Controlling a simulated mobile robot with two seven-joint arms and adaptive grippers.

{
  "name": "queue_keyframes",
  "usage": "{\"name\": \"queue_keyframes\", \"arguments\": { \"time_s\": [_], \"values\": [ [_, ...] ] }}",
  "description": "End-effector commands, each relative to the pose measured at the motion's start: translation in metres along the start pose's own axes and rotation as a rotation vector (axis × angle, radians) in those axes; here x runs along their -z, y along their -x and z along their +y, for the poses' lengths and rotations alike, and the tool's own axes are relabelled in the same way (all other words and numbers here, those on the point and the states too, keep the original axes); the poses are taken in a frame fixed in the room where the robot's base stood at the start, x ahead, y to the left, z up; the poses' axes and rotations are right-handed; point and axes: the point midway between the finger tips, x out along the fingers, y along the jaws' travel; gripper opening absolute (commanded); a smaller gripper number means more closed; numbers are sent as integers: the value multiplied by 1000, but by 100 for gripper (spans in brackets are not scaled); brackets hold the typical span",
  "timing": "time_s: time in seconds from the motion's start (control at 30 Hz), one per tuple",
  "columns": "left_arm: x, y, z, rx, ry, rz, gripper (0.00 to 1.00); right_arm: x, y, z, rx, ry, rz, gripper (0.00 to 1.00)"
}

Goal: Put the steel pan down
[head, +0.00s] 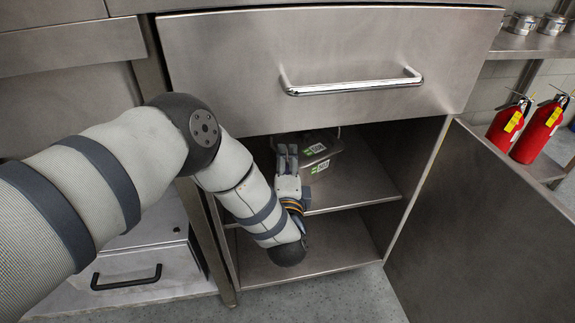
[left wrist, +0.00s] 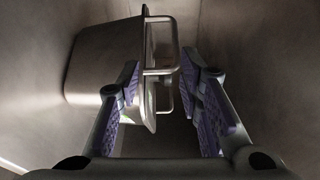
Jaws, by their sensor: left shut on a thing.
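The steel pan (left wrist: 103,62) is a deep metal container with bar handles; it shows tilted in the left wrist view. In the head view the pan (head: 322,158) is inside the open cabinet, partly hidden by the drawer above and my gripper. My left gripper (head: 287,153) reaches into the cabinet. In the left wrist view its fingers (left wrist: 168,92) stand either side of the pan's rim and handle, and it is shut on the pan. I cannot tell whether the pan touches the shelf. My right gripper is not in view.
The cabinet's middle shelf (head: 365,192) has bare space right of the pan. A lower shelf (head: 335,252) looks empty. A drawer with a bar handle (head: 352,86) overhangs the opening. The cabinet door (head: 480,235) stands open at right. Red extinguishers (head: 507,125) stand beyond it.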

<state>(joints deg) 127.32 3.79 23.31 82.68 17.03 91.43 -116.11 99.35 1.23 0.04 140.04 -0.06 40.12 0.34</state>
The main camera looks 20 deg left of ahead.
Motion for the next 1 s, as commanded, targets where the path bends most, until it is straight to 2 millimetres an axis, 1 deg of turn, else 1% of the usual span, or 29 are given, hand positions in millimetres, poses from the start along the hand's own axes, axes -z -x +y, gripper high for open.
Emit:
{"name": "queue_keyframes", "arguments": {
  "time_s": [0.1, 0.13, 0.17, 0.2, 0.23, 0.47, 0.57, 0.67, 0.8, 0.9, 1.0],
  "values": [
    [0, 0, -2, 0, 0, 1, 0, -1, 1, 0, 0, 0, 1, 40],
    [0, 1, 0, -6, -2, 1, 35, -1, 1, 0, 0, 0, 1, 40],
    [0, 1, -1, -6, -2, 1, 42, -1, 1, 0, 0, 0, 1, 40],
    [0, 1, -1, -5, -2, 1, 51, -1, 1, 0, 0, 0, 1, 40],
    [0, 1, -1, -5, -2, 1, 53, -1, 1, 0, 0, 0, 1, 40],
    [0, 1, -1, -4, -2, 1, 53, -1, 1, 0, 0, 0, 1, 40],
    [1, 6, -2, -5, -2, 3, 53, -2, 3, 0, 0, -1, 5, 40],
    [1, 26, -5, -3, -3, 6, 53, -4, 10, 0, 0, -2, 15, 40],
    [2, 66, -6, -5, -2, 7, 53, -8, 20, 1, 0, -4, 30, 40],
    [1, 90, -5, -4, -2, 6, 53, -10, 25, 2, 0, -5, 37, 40],
    [1, 108, -4, -3, -1, 4, 53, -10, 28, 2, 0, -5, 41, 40]
  ]
}}
